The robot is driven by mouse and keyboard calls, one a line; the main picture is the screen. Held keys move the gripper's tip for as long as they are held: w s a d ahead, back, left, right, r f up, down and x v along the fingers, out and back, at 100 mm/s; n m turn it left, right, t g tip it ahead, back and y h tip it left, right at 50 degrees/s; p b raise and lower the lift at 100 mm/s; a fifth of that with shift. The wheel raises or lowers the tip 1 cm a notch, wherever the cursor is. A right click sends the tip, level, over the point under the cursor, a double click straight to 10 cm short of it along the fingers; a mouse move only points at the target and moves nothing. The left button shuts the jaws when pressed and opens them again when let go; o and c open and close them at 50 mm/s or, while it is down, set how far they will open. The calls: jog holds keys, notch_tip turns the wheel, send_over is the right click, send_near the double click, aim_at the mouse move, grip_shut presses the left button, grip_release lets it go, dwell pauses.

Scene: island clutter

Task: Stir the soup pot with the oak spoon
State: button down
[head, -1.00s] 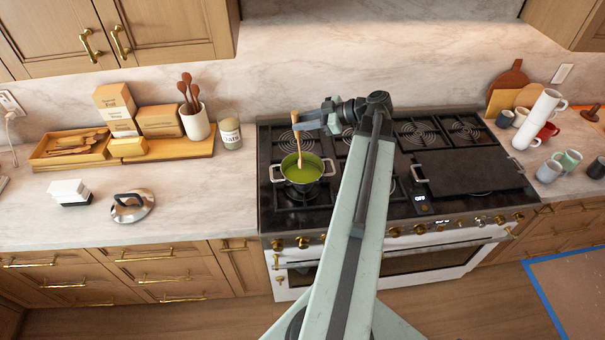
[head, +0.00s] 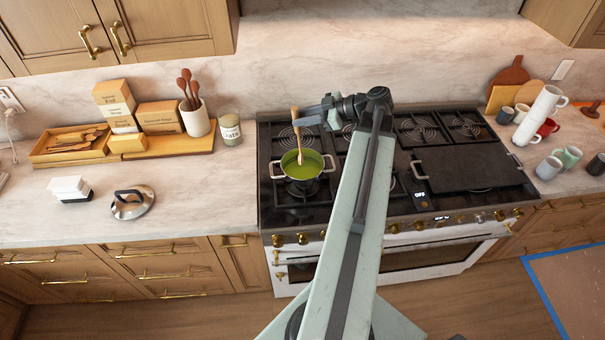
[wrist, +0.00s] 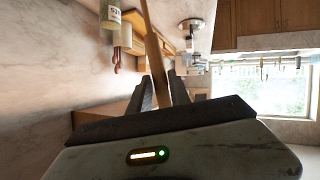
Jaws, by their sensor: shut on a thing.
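The soup pot (head: 314,176) sits on the left front burner of the stove, with green soup (head: 300,166) in it and no lid on. The light wooden oak spoon (head: 297,130) stands nearly upright with its lower end in the soup. My gripper (head: 300,120) is shut on the spoon's handle above the pot. In the wrist view the spoon (wrist: 152,45) runs up between the two dark fingers of my gripper (wrist: 161,92). The spoon's tip is hidden in the soup.
A lid (head: 133,205) and a white stacked block (head: 70,189) lie on the left counter. A wooden tray (head: 45,158), boxes, a crock of spoons (head: 197,121) and an oats jar (head: 230,130) stand behind. A dark griddle (head: 470,170) covers the right burners. Several mugs stand further right.

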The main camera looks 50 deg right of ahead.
notch_tip(320, 180, up, 5)
jog(key=p, duration=0.4)
jog(key=shift+f, duration=0.1)
